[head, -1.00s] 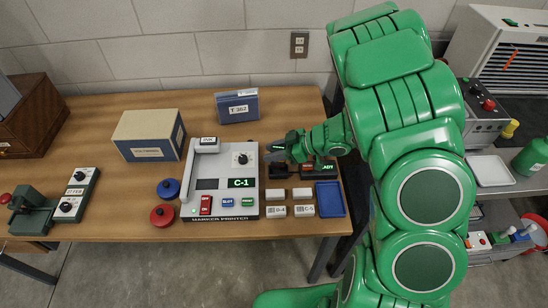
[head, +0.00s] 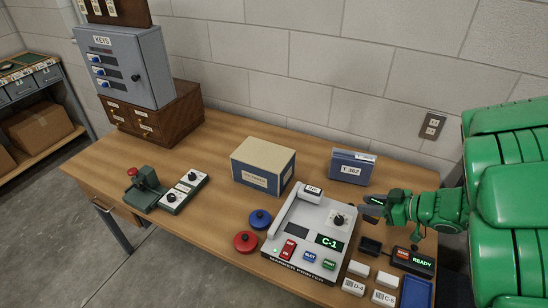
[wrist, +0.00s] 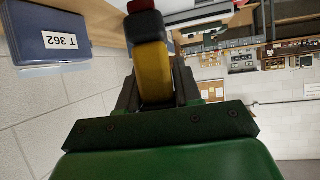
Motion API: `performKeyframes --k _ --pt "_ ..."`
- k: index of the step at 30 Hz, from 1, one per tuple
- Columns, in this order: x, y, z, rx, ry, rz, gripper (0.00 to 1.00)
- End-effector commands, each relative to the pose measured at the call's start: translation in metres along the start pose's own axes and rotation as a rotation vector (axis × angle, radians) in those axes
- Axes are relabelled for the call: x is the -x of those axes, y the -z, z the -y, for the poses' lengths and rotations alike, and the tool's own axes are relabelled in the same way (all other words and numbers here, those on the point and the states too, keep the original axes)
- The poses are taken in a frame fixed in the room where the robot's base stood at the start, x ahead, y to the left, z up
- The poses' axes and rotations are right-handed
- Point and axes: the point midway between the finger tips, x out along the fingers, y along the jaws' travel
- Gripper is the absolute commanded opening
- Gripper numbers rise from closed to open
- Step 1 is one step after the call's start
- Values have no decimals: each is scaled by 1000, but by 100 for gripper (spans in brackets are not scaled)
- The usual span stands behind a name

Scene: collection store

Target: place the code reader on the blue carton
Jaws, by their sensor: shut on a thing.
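The code reader (wrist: 152,70), yellow with a black and red end, is held between the dark fingers of my gripper (wrist: 157,95) in the wrist view. In the head view my gripper (head: 384,207) is above the table, right of the marker printer; the reader shows there only as a small dark shape. The blue carton (head: 341,169), labelled T 362, stands upright at the back of the table, up and left of my gripper. It also shows at the upper left of the wrist view (wrist: 40,45). The reader is apart from it.
The marker printer (head: 302,222) is left of my gripper. An empty-looking black holder (head: 370,246) and a READY display (head: 414,262) lie below it. A cream box (head: 258,168) stands left of the carton. A blue tray (head: 417,293) is at front right.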

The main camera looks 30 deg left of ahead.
Motion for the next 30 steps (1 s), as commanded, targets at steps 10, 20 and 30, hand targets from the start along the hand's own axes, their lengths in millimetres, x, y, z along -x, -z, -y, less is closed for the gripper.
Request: performKeyframes --k 10,20,30 --pt "-77 91 -13 36 59 0 0" --pt "-151 192 6 62 104 0 0" --pt "-202 271 40 74 135 -1 0"
